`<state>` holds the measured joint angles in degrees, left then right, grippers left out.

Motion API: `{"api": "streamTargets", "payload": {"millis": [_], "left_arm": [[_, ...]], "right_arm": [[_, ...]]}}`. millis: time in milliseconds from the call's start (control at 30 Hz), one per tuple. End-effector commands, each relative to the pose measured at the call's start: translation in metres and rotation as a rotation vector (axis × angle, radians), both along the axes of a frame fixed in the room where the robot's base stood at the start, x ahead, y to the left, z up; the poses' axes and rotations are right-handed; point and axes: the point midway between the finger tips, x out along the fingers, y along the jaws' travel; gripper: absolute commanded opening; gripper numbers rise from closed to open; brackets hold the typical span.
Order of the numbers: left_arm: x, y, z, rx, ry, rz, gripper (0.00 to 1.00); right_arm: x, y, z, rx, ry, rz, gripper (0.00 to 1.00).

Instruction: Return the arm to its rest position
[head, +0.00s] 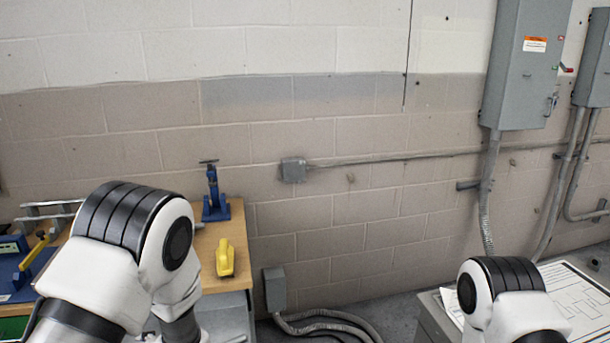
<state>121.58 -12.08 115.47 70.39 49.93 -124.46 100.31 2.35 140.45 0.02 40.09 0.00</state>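My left arm (135,250) comes in from the lower left, and its white and black joint covers part of a wooden workbench (213,257). My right arm (500,300) comes in at the lower right, in front of a cabinet top with papers (578,300). Neither gripper shows in the head view, so I cannot see their fingers or whether they hold anything.
A blue stand (215,200) and a yellow tool (225,258) are on the workbench beside my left arm. Blue equipment (15,265) stands at the far left. Grey electrical boxes (525,65) hang on the block wall. Grey conduit (325,325) lies on the floor between bench and cabinet.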

Motion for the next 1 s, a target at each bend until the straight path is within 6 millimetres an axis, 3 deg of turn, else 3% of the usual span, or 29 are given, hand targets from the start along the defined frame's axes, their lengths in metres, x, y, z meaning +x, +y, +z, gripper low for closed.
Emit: {"api": "streamTargets", "payload": {"millis": [33, 267, 467, 567, 733, 800, 900, 1000], "left_arm": [[-0.006, 0.001, -0.016, -0.026, -0.007, 0.006, 0.53], [-0.032, -0.003, -0.072, -0.200, -0.072, 0.054, 0.53], [-0.073, -0.012, -0.135, -0.420, -0.109, 0.154, 0.53], [-0.107, -0.021, -0.177, -0.574, -0.117, 0.259, 0.53], [-0.205, -0.052, -0.254, -0.893, -0.074, 0.623, 0.53], [-0.243, -0.065, -0.270, -0.981, -0.046, 0.788, 0.53], [-0.277, -0.079, -0.279, -1.047, -0.016, 0.962, 0.53], [-0.291, -0.085, -0.279, -1.067, -0.004, 1.036, 0.53]], "right_arm": [[0.001, 0.000, -0.008, 0.000, -0.002, 0.002, 0.40], [0.001, 0.000, -0.023, 0.000, -0.001, 0.002, 0.40], [0.001, 0.000, -0.042, 0.000, -0.001, 0.001, 0.40], [0.000, 0.000, -0.056, 0.000, -0.001, 0.001, 0.40], [0.000, 0.001, -0.086, 0.000, -0.001, 0.001, 0.40], [0.000, 0.001, -0.094, 0.000, -0.001, 0.002, 0.40], [0.000, 0.001, -0.099, 0.000, -0.001, 0.002, 0.40], [0.000, 0.001, -0.100, 0.000, -0.001, 0.001, 0.40]]}}
